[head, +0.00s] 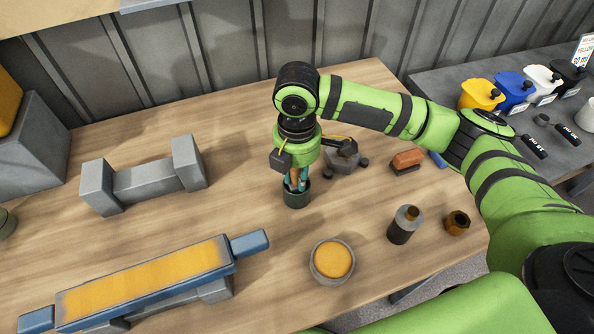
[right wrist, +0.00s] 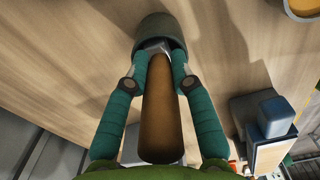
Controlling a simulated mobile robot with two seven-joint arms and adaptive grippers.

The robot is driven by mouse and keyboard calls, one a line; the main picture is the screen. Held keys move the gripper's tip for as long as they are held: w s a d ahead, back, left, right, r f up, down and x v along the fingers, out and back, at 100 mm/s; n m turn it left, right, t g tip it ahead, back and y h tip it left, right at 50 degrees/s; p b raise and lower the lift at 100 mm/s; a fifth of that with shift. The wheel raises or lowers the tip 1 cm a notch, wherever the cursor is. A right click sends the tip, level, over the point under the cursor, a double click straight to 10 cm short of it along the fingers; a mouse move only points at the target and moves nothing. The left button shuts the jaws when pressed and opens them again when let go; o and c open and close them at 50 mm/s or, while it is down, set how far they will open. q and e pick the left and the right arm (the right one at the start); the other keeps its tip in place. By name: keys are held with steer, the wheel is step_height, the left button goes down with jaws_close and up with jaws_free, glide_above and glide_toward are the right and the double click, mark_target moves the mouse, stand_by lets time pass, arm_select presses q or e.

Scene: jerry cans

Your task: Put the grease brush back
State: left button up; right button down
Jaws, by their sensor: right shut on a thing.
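The grease brush has a brown handle (right wrist: 158,110) and a pale metal collar, shown in the right wrist view; in the head view its handle (head: 294,175) shows only as a sliver between my fingers. My right gripper (head: 297,182) is shut on it, with a teal finger on each side near the collar. A dark round cup (head: 295,197) stands on the table right under the gripper. In the right wrist view the brush's lower end goes into the mouth of this cup (right wrist: 160,28); the bristles are hidden. My left gripper is not in view.
A bowl of orange grease (head: 332,261), a dark bottle (head: 402,228) and a small brown jar (head: 456,222) stand in front and to the right. A brown-topped block (head: 407,160) lies behind them. A grey stand (head: 145,183) and a yellow-coated blue bar (head: 150,285) take up the left.

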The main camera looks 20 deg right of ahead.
steer(key=c, duration=1.1)
jaws_free()
steer(key=shift+f, duration=0.1)
steer(key=shift+o, duration=0.2)
step_height(320, 180, up, 11)
steer(key=shift+w+r+b, duration=0.1)
steer(key=shift+r+b, duration=0.1)
steer(key=shift+b, duration=0.4)
steer(key=shift+r, duration=0.45)
